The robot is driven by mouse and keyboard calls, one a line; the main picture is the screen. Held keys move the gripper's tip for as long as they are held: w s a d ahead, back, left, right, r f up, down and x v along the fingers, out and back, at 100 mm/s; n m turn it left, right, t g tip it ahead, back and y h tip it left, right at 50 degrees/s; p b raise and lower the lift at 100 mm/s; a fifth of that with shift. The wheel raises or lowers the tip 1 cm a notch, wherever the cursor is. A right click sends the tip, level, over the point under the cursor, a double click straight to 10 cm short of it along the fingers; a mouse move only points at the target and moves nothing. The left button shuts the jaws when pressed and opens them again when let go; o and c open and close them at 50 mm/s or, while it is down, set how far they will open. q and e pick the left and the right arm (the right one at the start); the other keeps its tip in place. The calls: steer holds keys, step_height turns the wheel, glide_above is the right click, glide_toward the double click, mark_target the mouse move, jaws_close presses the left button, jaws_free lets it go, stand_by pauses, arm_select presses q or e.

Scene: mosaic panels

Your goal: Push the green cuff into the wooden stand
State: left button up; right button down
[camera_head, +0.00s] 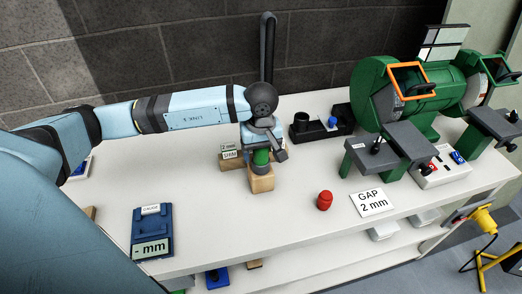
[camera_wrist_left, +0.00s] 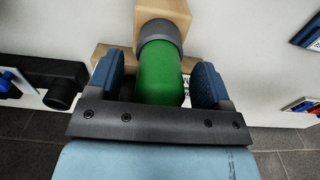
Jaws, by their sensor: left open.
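The green cuff (camera_head: 262,158) stands upright at the wooden stand (camera_head: 262,182), near the middle of the bench. In the left wrist view the cuff (camera_wrist_left: 160,78) is a green cylinder with a grey ring (camera_wrist_left: 160,36) between it and the wooden stand (camera_wrist_left: 168,12). My left gripper (camera_head: 263,148) is over the cuff from above. Its two blue fingers (camera_wrist_left: 158,72) are open, one on each side of the cuff, with a narrow gap visible. How deep the cuff sits in the stand is hard to tell. My right gripper is not in view.
A small labelled wooden block (camera_head: 232,160) stands just behind the stand. A dark fixture (camera_head: 318,130) and a green bench grinder (camera_head: 420,90) stand to the right. A red knob-like piece (camera_head: 324,200), a gap card (camera_head: 372,203) and a blue gauge (camera_head: 152,232) lie in front.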

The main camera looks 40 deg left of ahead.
arm_select(q)
steer(key=shift+f, duration=0.2)
steer(key=shift+r, duration=0.65)
step_height(320, 180, up, 13)
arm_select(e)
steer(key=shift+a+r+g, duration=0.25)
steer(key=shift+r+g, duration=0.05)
arm_select(q)
steer(key=shift+s+f, duration=0.1)
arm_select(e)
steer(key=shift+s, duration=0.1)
